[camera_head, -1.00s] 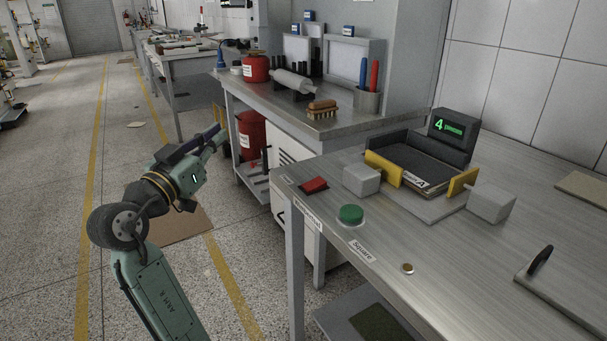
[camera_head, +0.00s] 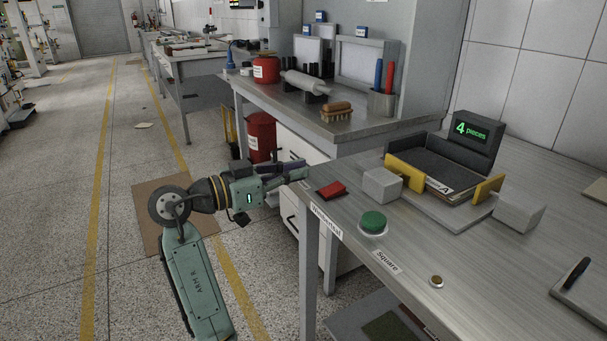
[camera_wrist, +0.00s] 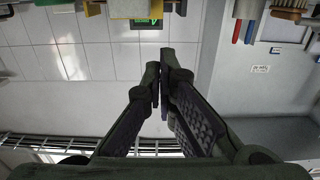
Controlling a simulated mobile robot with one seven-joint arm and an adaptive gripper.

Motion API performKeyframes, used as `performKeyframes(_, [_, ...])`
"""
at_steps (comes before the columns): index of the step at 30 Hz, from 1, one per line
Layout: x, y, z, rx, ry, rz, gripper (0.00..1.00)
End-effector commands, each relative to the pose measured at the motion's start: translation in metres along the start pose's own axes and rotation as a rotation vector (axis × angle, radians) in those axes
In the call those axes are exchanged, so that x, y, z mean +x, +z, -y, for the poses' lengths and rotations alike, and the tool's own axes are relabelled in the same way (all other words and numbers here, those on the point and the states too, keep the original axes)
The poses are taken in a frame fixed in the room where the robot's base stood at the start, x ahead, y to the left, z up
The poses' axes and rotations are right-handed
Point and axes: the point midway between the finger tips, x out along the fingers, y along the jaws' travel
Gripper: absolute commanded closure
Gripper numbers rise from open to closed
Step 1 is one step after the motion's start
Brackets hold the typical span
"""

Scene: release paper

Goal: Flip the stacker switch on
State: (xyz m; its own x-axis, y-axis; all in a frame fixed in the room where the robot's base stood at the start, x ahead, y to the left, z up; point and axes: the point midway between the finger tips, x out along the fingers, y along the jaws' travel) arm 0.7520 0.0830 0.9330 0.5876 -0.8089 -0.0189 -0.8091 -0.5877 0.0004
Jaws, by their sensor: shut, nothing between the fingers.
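A red rocker switch (camera_head: 331,189) sits on the near left corner of the metal table, in the head view. Its on/off position is too small to tell. My gripper (camera_head: 302,168) is shut and empty, pointing right, just left of and a little beyond the switch, apart from it as far as I can see. In the wrist view my gripper's fingertips (camera_wrist: 160,78) are together with nothing between them. The stacker (camera_head: 445,172) has a dark tray, yellow guides and a display (camera_head: 473,130) reading "4 pieces".
A green button (camera_head: 373,222) and a small brass button (camera_head: 436,281) lie along the table's front edge (camera_head: 350,240). Grey blocks (camera_head: 382,185) flank the stacker. A second bench (camera_head: 350,128) behind holds a brush (camera_head: 337,112) and a roller (camera_head: 305,82). The floor at left is open.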

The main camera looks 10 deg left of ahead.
Motion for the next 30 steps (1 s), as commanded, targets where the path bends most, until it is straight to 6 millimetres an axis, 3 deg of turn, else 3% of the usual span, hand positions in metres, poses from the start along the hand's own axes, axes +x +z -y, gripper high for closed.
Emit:
performKeyframes(11, [0.081, -0.003, -0.001, -0.001, 0.004, 0.000, 1.00])
performKeyframes(19, [0.089, 0.032, 0.000, -0.002, 0.000, -0.001, 1.00])
performKeyframes(30, [0.090, 0.039, 0.000, 0.001, 0.000, -0.001, 1.00])
